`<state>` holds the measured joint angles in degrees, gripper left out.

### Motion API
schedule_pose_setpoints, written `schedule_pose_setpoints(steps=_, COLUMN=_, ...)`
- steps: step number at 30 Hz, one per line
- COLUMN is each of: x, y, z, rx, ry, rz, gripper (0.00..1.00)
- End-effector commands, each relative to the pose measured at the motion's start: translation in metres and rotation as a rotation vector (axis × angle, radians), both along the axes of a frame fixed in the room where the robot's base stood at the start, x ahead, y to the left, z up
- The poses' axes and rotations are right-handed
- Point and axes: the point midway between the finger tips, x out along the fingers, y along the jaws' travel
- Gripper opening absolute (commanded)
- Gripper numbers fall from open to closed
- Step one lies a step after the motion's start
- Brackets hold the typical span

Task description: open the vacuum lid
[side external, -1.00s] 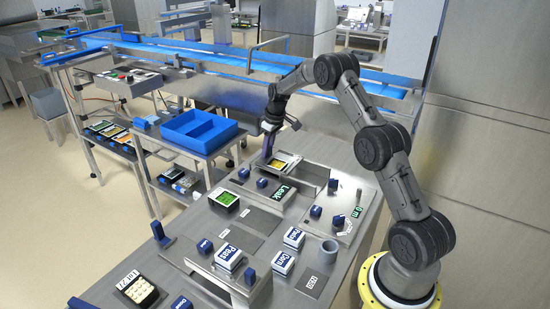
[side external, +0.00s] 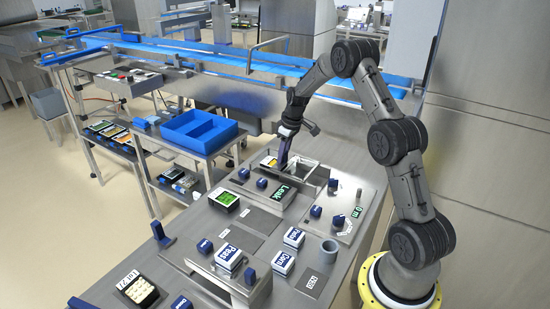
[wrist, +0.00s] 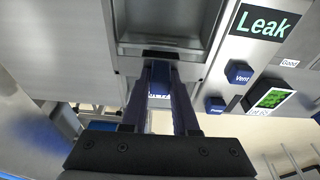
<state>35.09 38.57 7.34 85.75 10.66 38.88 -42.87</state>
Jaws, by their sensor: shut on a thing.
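The vacuum lid (side external: 310,172), a metal frame, stands over the chamber near the far end of the bench in the side external view. My gripper (side external: 284,165) reaches down at its left edge. In the wrist view, the lid's metal frame and recessed panel (wrist: 165,47) fill the top centre. My gripper (wrist: 160,68) is shut at a dark bar (wrist: 173,56) on the lid's edge, which looks like its handle. The fingers hide most of the contact. A pale labelled tray (side external: 268,161) shows just left of the fingers.
The Leak display (side external: 283,192) and several blue knobs, including Vent (wrist: 239,72), sit on the panel near the lid. A green-screen unit (side external: 224,199) lies further left. A blue bin (side external: 200,130) stands on a side table, with a conveyor (side external: 240,65) behind.

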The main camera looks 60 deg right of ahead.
Motion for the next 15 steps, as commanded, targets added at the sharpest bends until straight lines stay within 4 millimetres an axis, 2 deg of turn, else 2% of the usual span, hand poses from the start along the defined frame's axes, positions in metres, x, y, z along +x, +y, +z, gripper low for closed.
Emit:
schedule_pose_setpoints(steps=1, x=-0.011, y=-0.001, z=-0.012, rx=0.007, ry=0.023, rz=-0.001, gripper=0.0)
schedule_pose_setpoints(steps=15, x=-0.04, y=0.0, z=-0.012, rx=0.007, ry=0.022, rz=-0.002, gripper=0.0)
